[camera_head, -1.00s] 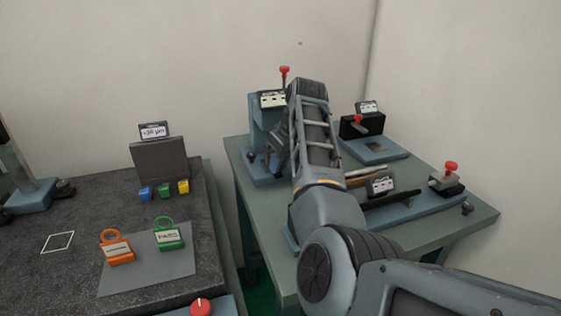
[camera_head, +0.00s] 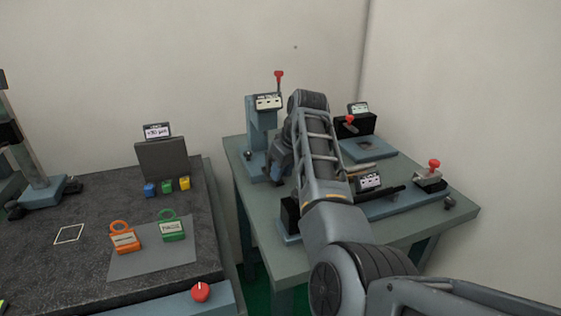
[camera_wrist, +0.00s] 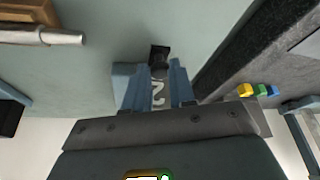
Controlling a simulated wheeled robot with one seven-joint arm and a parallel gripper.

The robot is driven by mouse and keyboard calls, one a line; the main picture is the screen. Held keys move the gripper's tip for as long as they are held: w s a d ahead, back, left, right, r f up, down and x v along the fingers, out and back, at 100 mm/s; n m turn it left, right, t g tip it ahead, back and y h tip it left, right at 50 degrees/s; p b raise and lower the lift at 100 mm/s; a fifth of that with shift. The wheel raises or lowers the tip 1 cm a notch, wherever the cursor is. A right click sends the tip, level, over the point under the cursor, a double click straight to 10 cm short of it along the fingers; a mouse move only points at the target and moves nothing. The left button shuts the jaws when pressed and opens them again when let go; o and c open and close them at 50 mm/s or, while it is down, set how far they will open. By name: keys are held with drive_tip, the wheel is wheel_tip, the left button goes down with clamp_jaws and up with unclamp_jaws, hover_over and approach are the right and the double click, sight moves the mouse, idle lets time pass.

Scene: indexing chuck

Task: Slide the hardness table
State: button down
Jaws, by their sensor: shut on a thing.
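A blue-grey column machine (camera_head: 262,125), with a red-knobbed lever and a small display on top, stands at the back left of the green table. It appears to be the hardness tester. My gripper (camera_head: 275,172) is low beside its base, partly hidden by my arm. In the wrist view my gripper's two blue fingers (camera_wrist: 158,88) are shut on a narrow grey piece (camera_wrist: 158,95) with a pale mark like a 2. A small black block (camera_wrist: 159,54) lies just beyond the fingertips. I cannot tell how the held piece joins the machine; the sliding table is not clearly visible.
The green table (camera_head: 420,222) also carries a black fixture (camera_head: 362,124) and a long rail with a red-knobbed clamp (camera_head: 432,176). A gap separates the bench and table.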

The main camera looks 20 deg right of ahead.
drive_tip(key=shift+s+f, duration=0.1)
drive_tip(key=shift+s, duration=0.65)
drive_tip(key=c, duration=0.9)
unclamp_jaws()
drive_tip(key=shift+c, duration=0.2)
drive_tip(key=v, duration=0.8)
drive_tip(key=shift+f, duration=0.1)
